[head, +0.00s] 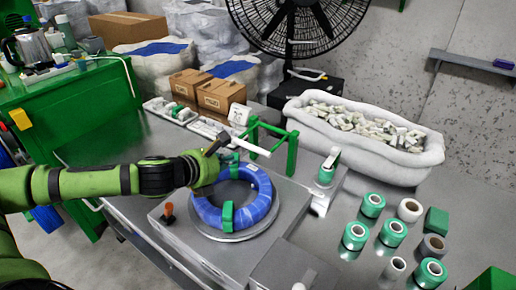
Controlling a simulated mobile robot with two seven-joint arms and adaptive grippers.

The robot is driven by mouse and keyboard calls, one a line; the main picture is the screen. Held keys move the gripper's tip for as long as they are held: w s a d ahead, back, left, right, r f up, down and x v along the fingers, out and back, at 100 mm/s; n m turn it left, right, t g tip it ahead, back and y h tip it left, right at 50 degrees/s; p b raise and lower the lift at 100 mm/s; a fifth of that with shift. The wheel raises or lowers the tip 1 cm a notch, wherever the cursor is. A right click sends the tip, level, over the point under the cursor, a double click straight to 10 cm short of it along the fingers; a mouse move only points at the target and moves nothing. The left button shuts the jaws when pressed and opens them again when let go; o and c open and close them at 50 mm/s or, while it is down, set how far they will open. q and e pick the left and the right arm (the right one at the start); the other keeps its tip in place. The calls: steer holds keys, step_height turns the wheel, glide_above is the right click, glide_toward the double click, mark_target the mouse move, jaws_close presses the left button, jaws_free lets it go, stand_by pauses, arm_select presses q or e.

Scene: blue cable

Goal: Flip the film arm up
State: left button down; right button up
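A blue cable coil (262,200) with green clips lies on a round grey plate (205,231) on the metal workbench. Behind it stands a green frame (292,150) with upright posts. A pale bar (252,146) slants from beside my gripper toward the frame; it looks like the film arm, but I cannot be sure. My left gripper (215,151) is at the back left edge of the coil, close to the bar's left end. Its fingers are dark and small here, so I cannot tell whether they are open or touch the bar. My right gripper is not in view.
Several green and white rolls (391,233) stand on the bench at the right. A white bag-like bin (363,150) of pale pieces stands behind them. Cardboard boxes (221,95) and white trays (170,111) are at the back left. An orange-red knob (168,212) stands left of the coil.

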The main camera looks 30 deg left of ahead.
arm_select(q)
steer(key=x, duration=1)
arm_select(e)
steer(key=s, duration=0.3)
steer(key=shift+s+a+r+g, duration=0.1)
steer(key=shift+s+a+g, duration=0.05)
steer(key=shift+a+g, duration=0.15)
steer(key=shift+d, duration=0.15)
arm_select(q)
steer(key=shift+s+r, duration=0.1)
